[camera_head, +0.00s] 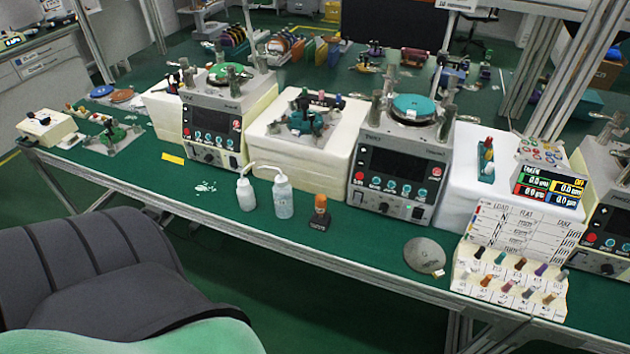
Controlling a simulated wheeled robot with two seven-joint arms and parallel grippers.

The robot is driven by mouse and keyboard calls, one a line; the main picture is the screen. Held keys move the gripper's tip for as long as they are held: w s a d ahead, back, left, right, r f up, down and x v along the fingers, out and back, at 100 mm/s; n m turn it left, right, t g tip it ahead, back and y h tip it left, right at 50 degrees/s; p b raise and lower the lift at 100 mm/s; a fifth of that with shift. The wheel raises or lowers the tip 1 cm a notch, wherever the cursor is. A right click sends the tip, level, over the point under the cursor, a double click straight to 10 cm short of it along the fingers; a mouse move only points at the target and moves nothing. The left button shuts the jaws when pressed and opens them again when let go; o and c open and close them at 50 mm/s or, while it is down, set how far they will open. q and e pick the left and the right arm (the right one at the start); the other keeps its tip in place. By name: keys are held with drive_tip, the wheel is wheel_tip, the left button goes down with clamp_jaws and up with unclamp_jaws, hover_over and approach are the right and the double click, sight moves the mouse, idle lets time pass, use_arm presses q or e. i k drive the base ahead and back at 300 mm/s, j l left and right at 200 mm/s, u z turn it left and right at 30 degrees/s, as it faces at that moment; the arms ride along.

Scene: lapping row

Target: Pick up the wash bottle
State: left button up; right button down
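Two white wash bottles with bent spouts stand upright side by side near the front edge of the green bench. The left wash bottle (246,194) is smaller and opaque white. The right wash bottle (283,198) is a little taller and looks translucent with a bluish tint. I cannot tell which of the two the task means. Neither of my grippers shows in the head view, and nothing is touching the bottles.
A dark bottle with an orange cap (320,214) stands just right of the wash bottles. Lapping machines (400,170) and a white block (300,160) stand behind. A grey disc (424,256) lies to the right. A dark chair (90,275) fills the lower left before the bench.

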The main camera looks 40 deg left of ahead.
sight(282, 192)
drive_tip(key=l+u, duration=0.25)
drive_tip(key=u, duration=0.15)
drive_tip(key=i+l+u, duration=0.1)
drive_tip(key=l+u, duration=0.15)
drive_tip(key=u, duration=0.15)
drive_tip(key=l+u, duration=0.25)
drive_tip(key=u, duration=0.2)
